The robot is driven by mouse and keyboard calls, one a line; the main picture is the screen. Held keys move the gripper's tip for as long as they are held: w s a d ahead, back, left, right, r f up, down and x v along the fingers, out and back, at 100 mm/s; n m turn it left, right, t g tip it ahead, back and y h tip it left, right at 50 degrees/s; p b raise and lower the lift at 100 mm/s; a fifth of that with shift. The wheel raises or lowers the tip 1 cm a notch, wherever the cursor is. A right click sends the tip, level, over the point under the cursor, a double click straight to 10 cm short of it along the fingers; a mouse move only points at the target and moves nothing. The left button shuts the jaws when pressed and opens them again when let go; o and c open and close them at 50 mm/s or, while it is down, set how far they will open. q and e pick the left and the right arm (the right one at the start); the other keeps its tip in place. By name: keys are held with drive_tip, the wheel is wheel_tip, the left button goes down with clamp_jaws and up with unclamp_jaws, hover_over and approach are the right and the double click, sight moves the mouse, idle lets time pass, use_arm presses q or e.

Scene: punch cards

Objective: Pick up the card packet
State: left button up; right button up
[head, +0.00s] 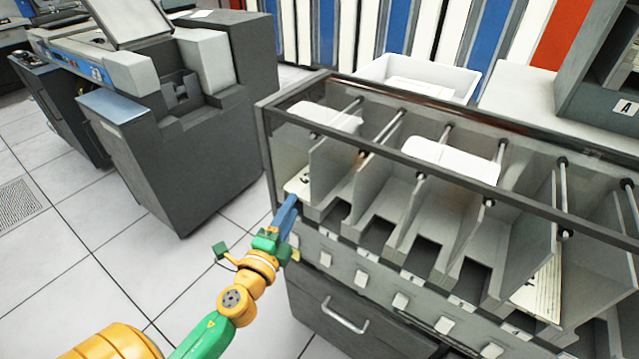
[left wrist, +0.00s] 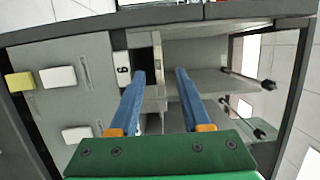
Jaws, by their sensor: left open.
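A pale card packet (head: 298,187) with a dark mark lies low in the leftmost pocket of the grey sorter rack. Another pale stack of cards (head: 541,292) stands in a pocket at the right end. My left gripper (head: 291,205) is at the front of the leftmost pocket, just below and in front of the packet. In the left wrist view, its two blue fingers (left wrist: 160,82) are apart, with nothing visible held between them. They point at the pocket opening beside a numbered label (left wrist: 122,69). I cannot clearly make out the packet there. My right gripper is not in view.
Thin grey dividers (head: 333,165) separate the pockets, with metal rods (head: 382,127) above and a dark front rail (head: 420,158) across. Two white flat shapes (head: 325,117) show near the top. A white tray (head: 425,78) stands behind. Floor (head: 150,262) is clear at left.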

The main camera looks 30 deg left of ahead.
sight(299, 199)
use_arm(q)
drive_tip(key=w, duration=0.4)
drive_tip(key=w+a, duration=0.1)
drive_tip(key=w, duration=0.2)
drive_tip(key=shift+f+p, duration=0.15)
drive_tip(key=shift+p, duration=0.15)
drive_tip(key=shift+s, duration=0.1)
clamp_jaws()
